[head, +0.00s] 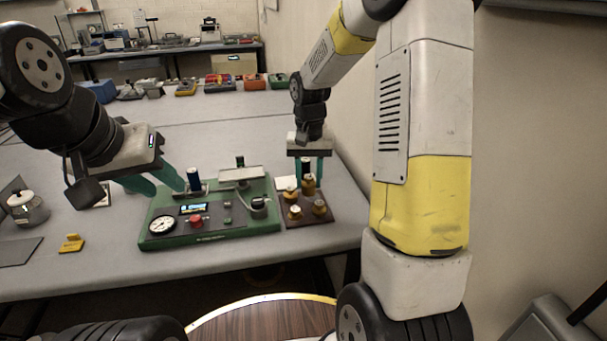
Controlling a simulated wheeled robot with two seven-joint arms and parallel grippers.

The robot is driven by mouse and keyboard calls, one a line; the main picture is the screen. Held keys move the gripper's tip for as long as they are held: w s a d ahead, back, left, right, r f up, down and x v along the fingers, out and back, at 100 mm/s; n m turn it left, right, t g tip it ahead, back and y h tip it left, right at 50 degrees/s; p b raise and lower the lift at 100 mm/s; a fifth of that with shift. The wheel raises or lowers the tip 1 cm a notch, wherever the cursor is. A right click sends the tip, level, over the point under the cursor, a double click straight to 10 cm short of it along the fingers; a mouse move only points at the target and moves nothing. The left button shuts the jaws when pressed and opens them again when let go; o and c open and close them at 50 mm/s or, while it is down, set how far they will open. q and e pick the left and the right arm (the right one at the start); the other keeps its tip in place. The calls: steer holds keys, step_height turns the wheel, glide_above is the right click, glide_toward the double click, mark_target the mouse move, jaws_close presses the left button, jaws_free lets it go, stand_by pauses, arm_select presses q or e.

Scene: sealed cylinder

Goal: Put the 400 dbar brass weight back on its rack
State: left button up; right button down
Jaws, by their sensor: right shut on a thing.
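My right gripper (308,176) reaches down over the brown weight rack (317,216). It is shut on a brass weight (309,187) with a dark top, upright between the teal fingers. Whether this weight touches the rack I cannot tell. Several other brass weights (319,207) stand on the rack. Their markings are too small to read, so the 400 dbar value cannot be confirmed. My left gripper (166,187) is open and empty, its teal fingers apart, at the left back edge of the green tester (262,224).
The green tester carries a round gauge (162,225), a red knob (196,222), a dark blue cylinder (193,179) and a grey plate (240,174). A yellow piece (71,243) and a glass jar (28,208) lie left. A wall rises right of the rack.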

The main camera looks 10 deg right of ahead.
mark_target(313, 183)
steer(key=w+d, duration=0.1)
steer(key=w, duration=0.1)
steer(key=shift+w+d+f, duration=0.15)
steer(key=shift+w+d, duration=0.25)
steer(key=shift+f, duration=1.7)
steer(key=shift+f, duration=0.15)
steer(key=c, duration=1.2)
jaws_free()
steer(key=shift+c, duration=0.2)
step_height(313, 183, up, 12)
steer(key=s+r+n+t, duration=0.1)
steer(key=s+r+t, duration=0.2)
steer(key=s+r, duration=0.7)
steer(key=s+a+n+t+y, duration=0.1)
steer(key=s+a+t+y, duration=0.1)
steer(key=s, duration=1.2)
steer(key=shift+f+n+t, duration=0.35)
steer(key=shift+n+t, duration=0.05)
steer(key=shift+t, duration=0.2)
